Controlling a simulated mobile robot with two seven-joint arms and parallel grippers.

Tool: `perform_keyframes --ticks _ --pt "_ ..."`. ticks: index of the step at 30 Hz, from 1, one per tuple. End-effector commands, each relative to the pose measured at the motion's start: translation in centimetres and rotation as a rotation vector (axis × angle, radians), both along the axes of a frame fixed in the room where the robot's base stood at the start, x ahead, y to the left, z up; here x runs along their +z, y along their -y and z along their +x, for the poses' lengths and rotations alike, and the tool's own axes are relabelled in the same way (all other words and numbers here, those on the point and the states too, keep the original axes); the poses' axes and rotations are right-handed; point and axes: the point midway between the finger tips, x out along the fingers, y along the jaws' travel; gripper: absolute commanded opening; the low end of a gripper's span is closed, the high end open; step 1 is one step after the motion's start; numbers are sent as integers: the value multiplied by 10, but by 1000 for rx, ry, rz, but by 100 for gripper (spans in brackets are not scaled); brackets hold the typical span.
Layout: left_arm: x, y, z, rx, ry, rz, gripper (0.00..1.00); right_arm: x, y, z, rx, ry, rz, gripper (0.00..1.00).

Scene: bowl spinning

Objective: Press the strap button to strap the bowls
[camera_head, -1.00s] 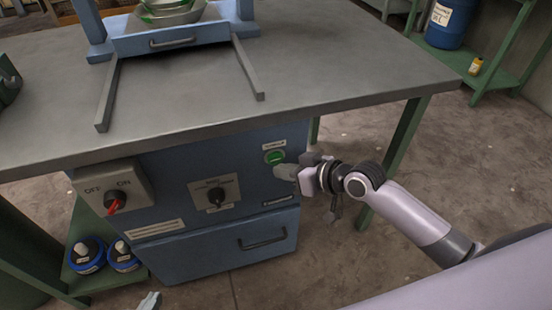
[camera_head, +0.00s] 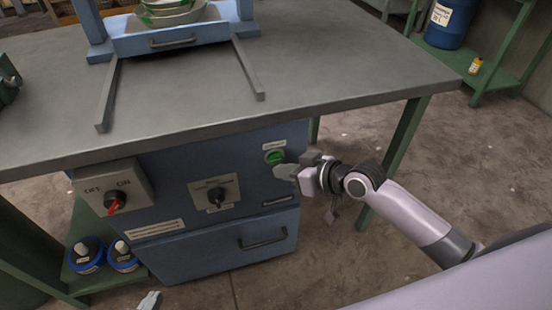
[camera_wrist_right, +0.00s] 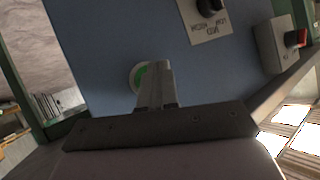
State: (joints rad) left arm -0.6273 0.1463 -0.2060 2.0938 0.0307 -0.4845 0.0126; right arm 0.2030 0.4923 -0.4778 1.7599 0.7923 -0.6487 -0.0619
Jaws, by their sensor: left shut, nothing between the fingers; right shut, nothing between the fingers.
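The green round button (camera_head: 275,158) sits on the upper right of the blue cabinet front, under a small label. In the right wrist view the button (camera_wrist_right: 137,76) is partly hidden behind my shut fingers. My right gripper (camera_head: 284,172) is shut and empty, its tips just below the button in the head view; I cannot tell whether they touch the panel. My left gripper (camera_head: 150,300) shows only as a small tip at the bottom edge, shut. The green and white bowls (camera_head: 168,12) are stacked on the blue drawer tray (camera_head: 150,43) on the table, cut off at the top.
A red OFF/ON switch (camera_head: 114,202) and a black rotary knob (camera_head: 216,196) are left of the button. A drawer handle (camera_head: 262,239) is below it. The table edge (camera_head: 300,112) overhangs the panel. Blue containers (camera_head: 88,253) stand under the table at left.

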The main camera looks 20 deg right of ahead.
Motion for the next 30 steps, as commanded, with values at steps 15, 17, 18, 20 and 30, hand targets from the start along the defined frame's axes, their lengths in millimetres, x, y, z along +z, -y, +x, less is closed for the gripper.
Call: perform_keyframes --ticks 15,17,18,20,30 --pt "0 0 2 -2 4 2 0 0 -1 7 0 1 0 0" --pt "0 0 2 -3 3 3 0 0 -1 8 0 0 0 0" --pt "-1 -1 1 -3 2 5 0 0 -1 9 0 0 0 0" --pt "-1 -1 1 -5 1 6 0 0 -1 9 1 0 1 0" --pt "-3 -2 0 -8 -2 11 0 0 -1 9 0 0 0 0"
